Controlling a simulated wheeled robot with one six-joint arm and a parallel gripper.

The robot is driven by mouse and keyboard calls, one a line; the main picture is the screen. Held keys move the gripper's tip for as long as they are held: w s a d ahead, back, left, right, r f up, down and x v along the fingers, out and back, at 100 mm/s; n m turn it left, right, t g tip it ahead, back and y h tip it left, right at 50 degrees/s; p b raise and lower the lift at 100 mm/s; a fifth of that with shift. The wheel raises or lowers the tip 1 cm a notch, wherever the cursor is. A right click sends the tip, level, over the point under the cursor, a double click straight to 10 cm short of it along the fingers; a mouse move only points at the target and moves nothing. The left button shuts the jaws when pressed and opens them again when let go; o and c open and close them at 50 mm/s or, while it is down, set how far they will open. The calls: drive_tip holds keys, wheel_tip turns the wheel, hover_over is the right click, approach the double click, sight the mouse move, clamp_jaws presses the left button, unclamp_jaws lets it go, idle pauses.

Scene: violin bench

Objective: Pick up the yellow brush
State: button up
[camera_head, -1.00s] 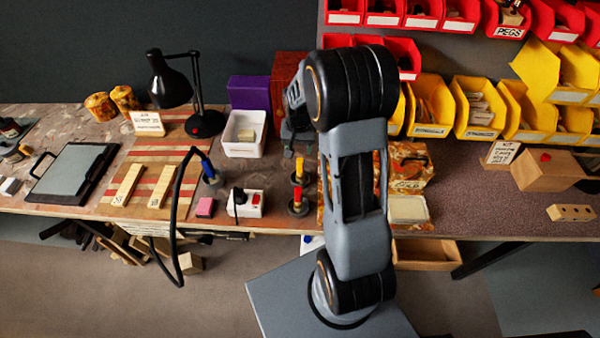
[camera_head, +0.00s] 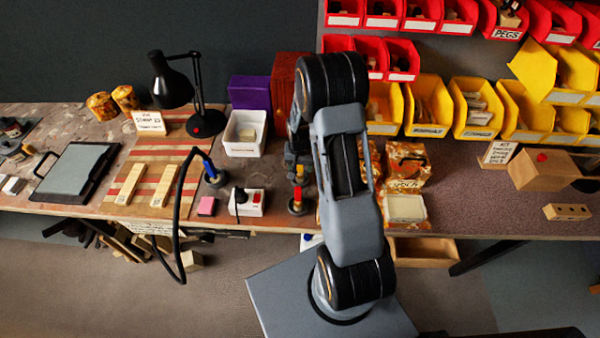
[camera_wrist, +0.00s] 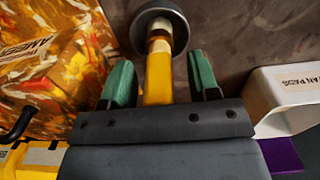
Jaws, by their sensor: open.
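The yellow brush (camera_wrist: 158,80) stands upright on a round dark base (camera_wrist: 160,18) in the wrist view. Its yellow handle lies between my gripper's two green fingers (camera_wrist: 161,80), with a visible gap on each side. My gripper is open around it and not closed on it. In the head view the yellow brush (camera_head: 299,169) is mostly hidden by my gripper and arm.
A white tub (camera_wrist: 285,95) is close on the right. In the head view, a blue-handled brush (camera_head: 209,168) and a white switch box (camera_head: 247,203) stand to the left on the bench.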

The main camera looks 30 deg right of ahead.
drive_tip(key=c, duration=1)
drive_tip(key=shift+r, duration=0.15)
drive_tip(key=shift+r, duration=0.55)
drive_tip(key=a+r+b, duration=0.3)
drive_tip(key=a+r, duration=0.8)
drive_tip(key=a, duration=0.3)
drive_tip(key=shift+r, duration=0.35)
